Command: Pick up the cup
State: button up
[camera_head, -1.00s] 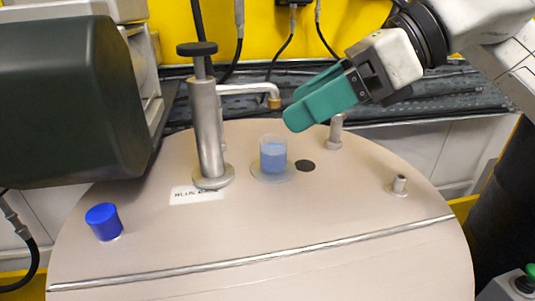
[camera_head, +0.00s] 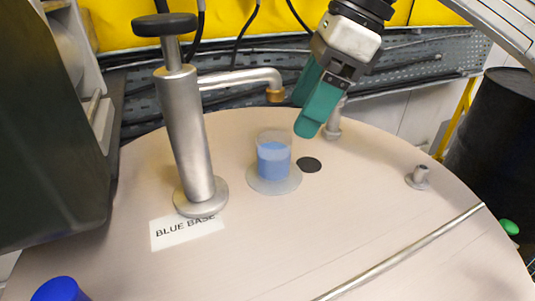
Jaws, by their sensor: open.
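The cup (camera_head: 274,160) is small and clear, with blue liquid in it. It stands upright on a round pale disc (camera_head: 274,186) on the drum lid, below and left of my gripper. My gripper (camera_head: 301,116) has teal fingers that point down and left. It is open and empty, above and to the right of the cup, apart from it. One finger partly hides the other.
A label reading BLUE BASE (camera_head: 187,231), a blue cap (camera_head: 60,289), a dark hole (camera_head: 309,164) and metal fittings (camera_head: 419,177) are on the lid.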

aim_at(279, 150)
jog(key=x, duration=0.3)
jog(key=shift+a+f, duration=0.25)
jog(key=shift+f, duration=0.05)
jog(key=shift+p+x, duration=0.6)
jog(key=shift+x, duration=2.15)
jog(key=shift+s, duration=0.15)
jog(key=shift+c, duration=0.2)
jog(key=shift+r, duration=0.1)
jog(key=c, duration=1.2)
jog(key=shift+r, duration=0.15)
